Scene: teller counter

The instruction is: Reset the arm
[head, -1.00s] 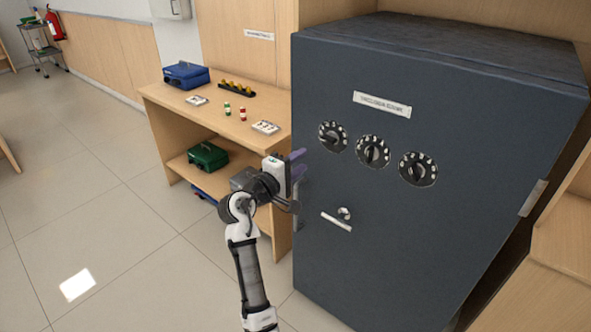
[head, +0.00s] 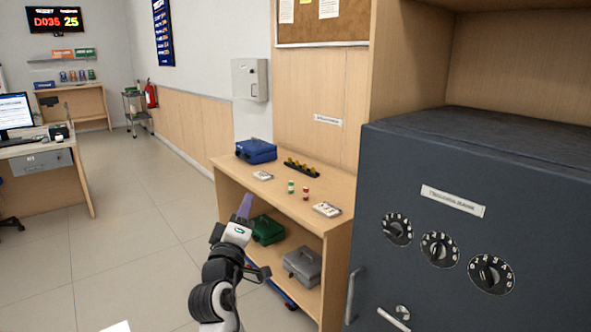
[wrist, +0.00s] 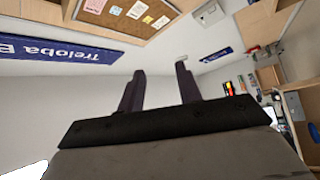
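My gripper (head: 243,207) is raised in front of the wooden shelf unit in the head view, its purple fingers pointing up. In the wrist view my gripper (wrist: 160,88) shows two dark fingers standing apart with nothing between them. It is open and empty, and touches nothing that I can see. My arm comes up from the bottom of the head view, bent at the wrist.
A dark safe (head: 440,150) with three dials stands close on the right. The shelf unit (head: 335,245) holds a blue box (head: 256,151), bottles and cards on top, and a green box (head: 267,230) and grey box (head: 303,264) below. Open floor (head: 140,220) lies left.

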